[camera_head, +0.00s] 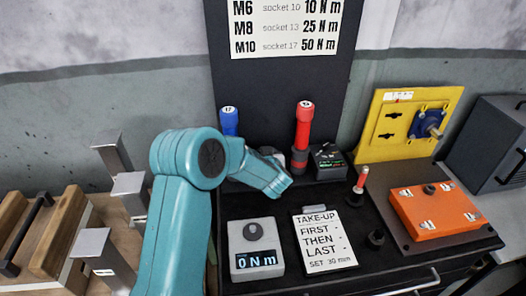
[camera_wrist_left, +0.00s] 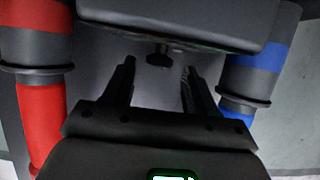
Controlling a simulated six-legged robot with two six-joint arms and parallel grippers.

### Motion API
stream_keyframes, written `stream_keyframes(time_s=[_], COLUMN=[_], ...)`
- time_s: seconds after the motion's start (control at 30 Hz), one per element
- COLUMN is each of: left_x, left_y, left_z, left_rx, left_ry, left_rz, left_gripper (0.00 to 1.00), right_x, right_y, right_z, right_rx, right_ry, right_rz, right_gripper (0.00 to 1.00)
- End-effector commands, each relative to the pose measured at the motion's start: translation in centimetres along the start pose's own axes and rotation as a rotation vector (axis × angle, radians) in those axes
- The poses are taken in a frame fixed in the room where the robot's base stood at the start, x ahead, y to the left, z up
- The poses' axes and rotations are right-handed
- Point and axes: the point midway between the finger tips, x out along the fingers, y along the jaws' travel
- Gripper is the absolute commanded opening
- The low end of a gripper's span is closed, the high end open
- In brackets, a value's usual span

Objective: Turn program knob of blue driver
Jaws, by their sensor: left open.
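The blue driver (camera_head: 229,121) stands upright at the back of the black bench, its lower part hidden behind my teal left arm. In the left wrist view, the blue driver (camera_wrist_left: 262,57) is on the right, outside the fingers. My left gripper (camera_wrist_left: 158,80) is open and empty, its two dark fingers apart. A small dark knob (camera_wrist_left: 158,58) shows between the fingertips, under a dark grey block; I cannot tell whether it is touched. In the head view, my left gripper is hidden behind its arm.
A red driver (camera_head: 303,125) stands to the right; it shows left in the wrist view (camera_wrist_left: 42,125). A box with a green display (camera_head: 328,160), a torque display box (camera_head: 256,249) and a take-up card (camera_head: 323,243) are near. An orange box (camera_head: 434,210) is farther right.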

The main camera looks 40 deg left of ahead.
Motion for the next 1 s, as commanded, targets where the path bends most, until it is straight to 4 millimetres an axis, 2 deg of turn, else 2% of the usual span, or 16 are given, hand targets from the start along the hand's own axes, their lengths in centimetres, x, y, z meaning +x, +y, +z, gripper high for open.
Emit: stream_keyframes(time_s=[0.2,0.47,0.6,0.63,0.83,1.0], left_x=[1.9,1.9,1.9,1.9,1.9,1.9], left_y=[0.0,0.0,0.0,0.0,0.1,0.3], left_z=[-0.1,-0.1,-0.1,-0.1,-0.2,-0.4], left_rx=[0.000,0.000,0.000,0.000,-0.004,-0.025], left_ry=[0.001,0.001,0.001,0.001,0.001,0.002], left_rz=[0.000,0.001,0.001,0.001,-0.006,-0.052], left_gripper=[0.57,0.57,0.11,0.05,0.05,0.05], right_x=[-0.2,-0.2,-0.2,-0.2,-0.4,-1.3], right_y=[-0.1,-0.1,-0.1,-0.1,-0.1,-0.5], right_z=[0.0,0.0,0.0,0.0,0.0,0.0], right_rx=[0.000,0.000,0.000,0.000,0.000,0.000], right_ry=[0.000,0.000,0.000,0.000,0.000,0.000], right_rz=[0.000,0.000,0.000,0.000,0.000,0.000], right_gripper=[0.43,0.43,0.43,0.43,0.43,0.43])
